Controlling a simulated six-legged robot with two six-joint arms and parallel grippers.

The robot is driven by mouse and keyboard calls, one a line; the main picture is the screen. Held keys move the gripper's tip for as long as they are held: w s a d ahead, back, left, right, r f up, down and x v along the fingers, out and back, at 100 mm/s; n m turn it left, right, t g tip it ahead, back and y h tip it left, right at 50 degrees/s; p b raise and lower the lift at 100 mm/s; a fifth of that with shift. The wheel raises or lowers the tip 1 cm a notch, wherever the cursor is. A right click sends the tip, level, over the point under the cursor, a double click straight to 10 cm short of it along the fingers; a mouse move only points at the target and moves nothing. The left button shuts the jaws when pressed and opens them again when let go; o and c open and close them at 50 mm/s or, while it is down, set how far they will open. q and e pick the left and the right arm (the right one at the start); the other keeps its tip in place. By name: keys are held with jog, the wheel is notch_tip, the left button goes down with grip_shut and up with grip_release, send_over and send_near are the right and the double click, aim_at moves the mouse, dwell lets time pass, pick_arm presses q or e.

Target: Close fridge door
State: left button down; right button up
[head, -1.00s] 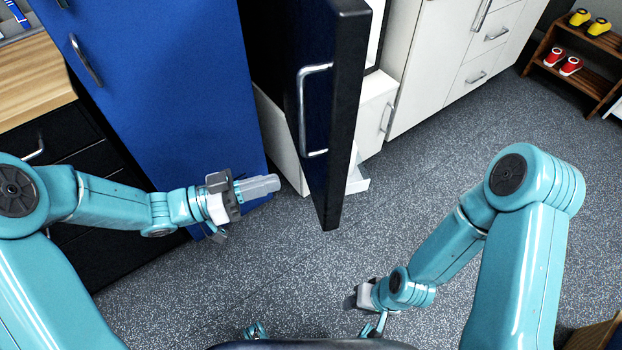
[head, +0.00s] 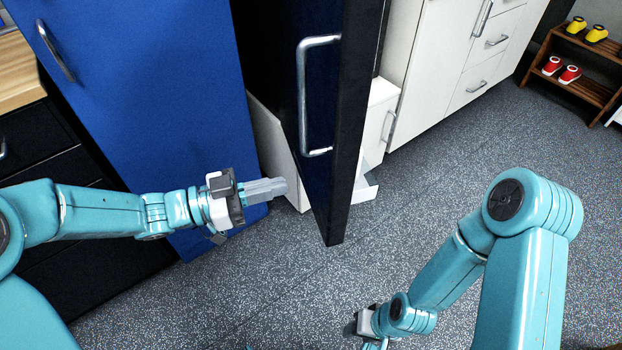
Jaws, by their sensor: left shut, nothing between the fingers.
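The fridge door (head: 352,130) is dark, nearly black, and stands open, edge towards me, in the upper middle of the head view. Its silver bar handle (head: 303,100) is on the left face. My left gripper (head: 280,187) is shut and empty. It points right, to the left of the door's lower part and below the handle, and I see no contact. My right gripper (head: 354,328) is low in the view, over the floor, seen from behind; its fingers are mostly hidden. The fridge's inside is mostly hidden behind the door.
A blue cabinet (head: 150,100) stands left of the door, close behind my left gripper. White cabinets (head: 440,60) stand to the right at the back. A wooden rack (head: 580,88) with red and yellow shoes is at the far right. The grey speckled floor (head: 420,200) is clear.

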aim_at(328, 175)
pick_arm(q)
jog(key=b+x, duration=0.1)
jog(key=x, duration=0.6)
jog(key=shift+w+d, duration=0.15)
jog(key=shift+d, duration=0.15)
jog(key=shift+d+b, duration=0.15)
jog(key=shift+b, duration=0.15)
